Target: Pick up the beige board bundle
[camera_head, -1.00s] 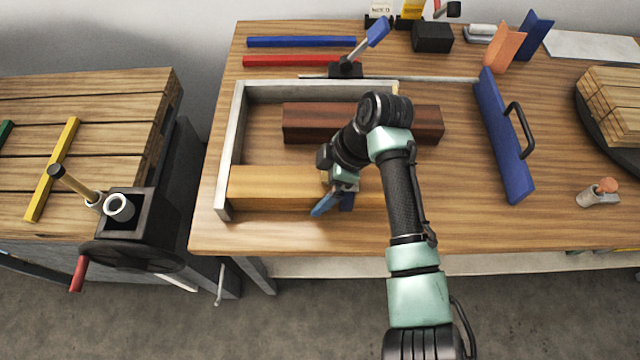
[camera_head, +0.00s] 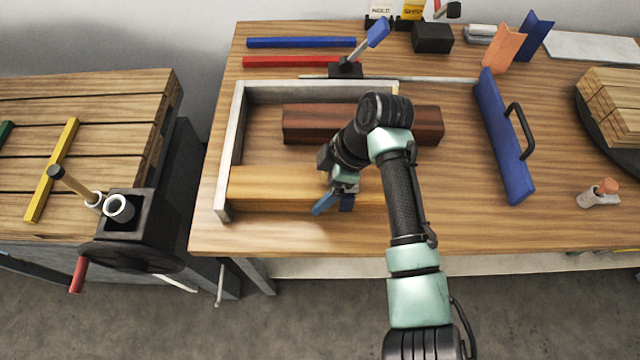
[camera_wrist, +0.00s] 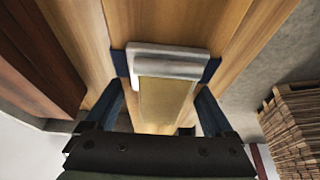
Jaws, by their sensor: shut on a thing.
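A long beige-tan wooden block (camera_head: 270,188) lies along the front of the pale frame, parallel to a dark red-brown beam (camera_head: 300,120) behind it. My gripper (camera_head: 335,202) reaches down over this block, with its blue fingers at the front side. In the wrist view my gripper (camera_wrist: 160,105) straddles the beige-tan wood (camera_wrist: 175,22), one finger on each side. A grey metal piece and a beige panel between the fingers hide part of it. A stack of light beige boards (camera_head: 612,98) sits on a dark round plate at the right, apart from my gripper.
The pale frame (camera_head: 237,140) borders the block at left and back. A blue plate with a black handle (camera_head: 503,135) stands to the right. A clamp (camera_head: 346,68) stands behind. A black vise (camera_head: 130,220) is on the left bench. The table's front right is mostly clear.

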